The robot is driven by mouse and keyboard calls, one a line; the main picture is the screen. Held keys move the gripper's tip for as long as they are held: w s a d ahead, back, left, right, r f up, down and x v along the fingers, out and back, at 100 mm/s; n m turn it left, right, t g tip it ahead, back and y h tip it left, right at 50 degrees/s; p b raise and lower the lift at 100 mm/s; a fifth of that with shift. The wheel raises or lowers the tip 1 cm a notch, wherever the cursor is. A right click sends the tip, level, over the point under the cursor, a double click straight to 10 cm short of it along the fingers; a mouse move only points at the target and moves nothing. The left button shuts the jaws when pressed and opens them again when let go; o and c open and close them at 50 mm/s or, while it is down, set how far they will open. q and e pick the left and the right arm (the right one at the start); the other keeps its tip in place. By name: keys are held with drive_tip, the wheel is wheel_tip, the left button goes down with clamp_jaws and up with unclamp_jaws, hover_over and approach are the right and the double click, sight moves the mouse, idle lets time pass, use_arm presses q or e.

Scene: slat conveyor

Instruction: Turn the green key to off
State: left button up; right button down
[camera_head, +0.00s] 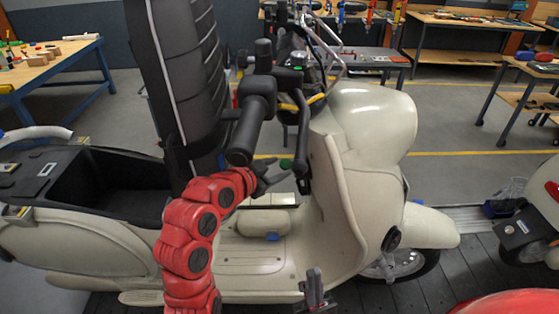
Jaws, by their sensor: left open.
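The green key (286,163) shows as a small green spot on the inner side of the cream scooter's front shield (342,190), below the handlebar. My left gripper (272,175), at the end of a red arm, is just left of the key with its fingers pointing toward it. It is open, and I cannot tell whether it touches the key. The key's slot and its exact angle are too small to make out. My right gripper (315,286) is low in the picture, in front of the scooter's footboard (250,258); its jaw opening is unclear.
The black handlebar grip (246,130) hangs just above my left gripper. The open black seat (187,70) stands upright behind my red arm. The scooter rests on a dark slat conveyor (460,275). Another scooter (522,232) and a red surface (510,302) are at the right.

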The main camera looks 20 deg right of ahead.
use_arm(q)
drive_tip(key=shift+x, duration=0.85)
drive_tip(key=shift+a, duration=0.1)
drive_tip(key=shift+s, duration=0.1)
drive_tip(key=shift+c, duration=0.3)
